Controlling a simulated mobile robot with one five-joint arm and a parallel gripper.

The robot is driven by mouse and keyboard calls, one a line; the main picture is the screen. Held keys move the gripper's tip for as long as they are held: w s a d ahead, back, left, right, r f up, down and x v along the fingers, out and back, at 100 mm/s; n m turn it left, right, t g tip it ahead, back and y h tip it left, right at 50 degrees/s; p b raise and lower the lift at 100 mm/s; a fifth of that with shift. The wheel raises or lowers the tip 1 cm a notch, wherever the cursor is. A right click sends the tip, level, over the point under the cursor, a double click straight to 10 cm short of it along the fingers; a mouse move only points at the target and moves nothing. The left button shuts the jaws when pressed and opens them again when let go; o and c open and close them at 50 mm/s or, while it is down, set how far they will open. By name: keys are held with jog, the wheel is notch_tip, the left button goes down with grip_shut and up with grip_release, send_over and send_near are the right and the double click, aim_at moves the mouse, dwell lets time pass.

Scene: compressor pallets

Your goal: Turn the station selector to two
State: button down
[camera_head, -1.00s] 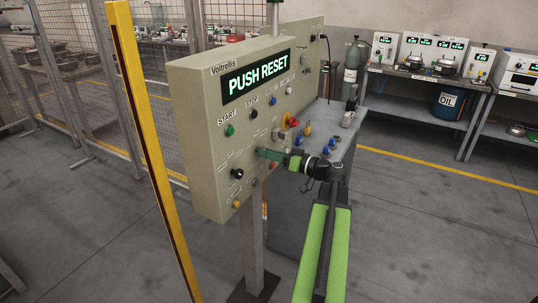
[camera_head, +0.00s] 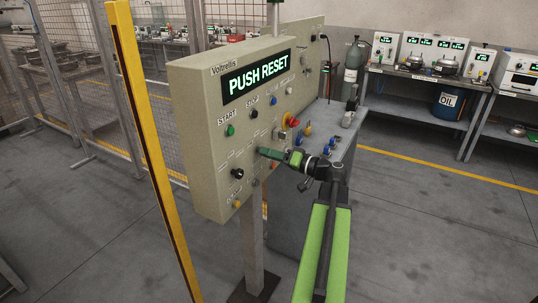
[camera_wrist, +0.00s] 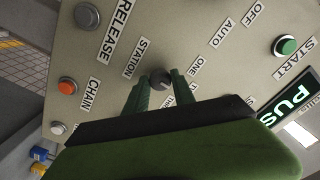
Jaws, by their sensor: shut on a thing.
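The station selector is a dark round knob (camera_wrist: 160,80) on the beige panel (camera_head: 205,105), beside the STATION label. The ONE label (camera_wrist: 195,69) is near it, and other position labels are partly hidden by a finger. My gripper (camera_wrist: 158,88) has one green finger on each side of the knob and is shut on it. In the head view my gripper (camera_head: 262,152) reaches the panel from the right and hides the knob. I cannot tell which way the knob points.
The panel display (camera_head: 257,77) reads PUSH RESET. A yellow post (camera_head: 145,130) stands left of the panel. Open floor lies to the right.

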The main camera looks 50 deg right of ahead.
jog(key=c, duration=1.1)
grip_release()
jog(key=shift+o, duration=0.2)
jog(key=v, duration=1.7)
jog(key=shift+s, duration=0.25)
jog(key=shift+f, duration=0.1)
